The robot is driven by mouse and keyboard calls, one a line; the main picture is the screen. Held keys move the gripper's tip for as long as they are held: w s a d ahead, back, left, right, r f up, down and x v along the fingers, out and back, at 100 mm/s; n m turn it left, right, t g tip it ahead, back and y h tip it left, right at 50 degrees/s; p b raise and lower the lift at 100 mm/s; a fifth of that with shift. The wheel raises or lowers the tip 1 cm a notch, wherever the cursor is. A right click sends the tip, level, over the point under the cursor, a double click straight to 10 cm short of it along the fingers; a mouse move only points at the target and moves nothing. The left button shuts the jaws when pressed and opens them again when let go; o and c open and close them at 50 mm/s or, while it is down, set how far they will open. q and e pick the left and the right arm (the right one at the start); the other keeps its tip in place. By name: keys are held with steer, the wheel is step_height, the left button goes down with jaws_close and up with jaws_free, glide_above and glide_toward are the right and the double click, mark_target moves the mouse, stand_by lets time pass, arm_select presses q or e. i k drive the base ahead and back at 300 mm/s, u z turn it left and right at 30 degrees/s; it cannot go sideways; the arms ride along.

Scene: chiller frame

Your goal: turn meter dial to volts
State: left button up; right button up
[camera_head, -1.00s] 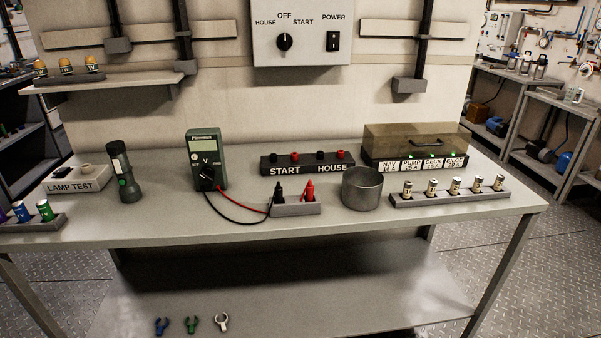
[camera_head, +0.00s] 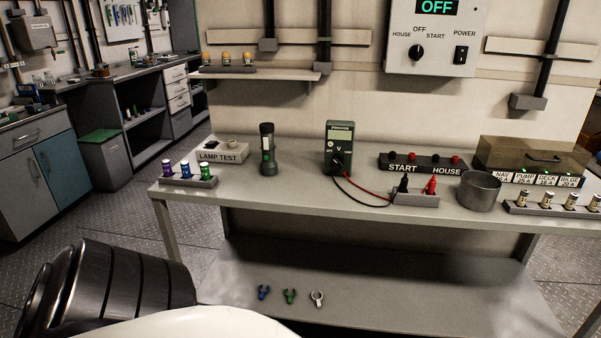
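The green meter (camera_head: 339,147) stands upright on the workbench, with a grey screen at its top and a dark round dial (camera_head: 338,161) low on its face. Marks beside the dial include OFF at the left and V above it. The dial's pointer is too small to read. A black and a red lead run from the meter to probes (camera_head: 416,191) standing in a grey holder to its right. Neither gripper shows. A dark ribbed part and a white part of my own body fill the lower left, well apart from the meter.
A flashlight (camera_head: 268,149) and a lamp test box (camera_head: 222,151) stand left of the meter. A START/HOUSE terminal block (camera_head: 423,163) and a metal cup (camera_head: 479,191) stand to its right. The bench top (camera_head: 300,199) in front of the meter is mostly clear.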

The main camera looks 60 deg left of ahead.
mark_target(338, 160)
steer(key=k, duration=0.6)
steer(key=u, duration=2.2)
steer(key=i, duration=0.25)
steer(key=u, duration=0.05)
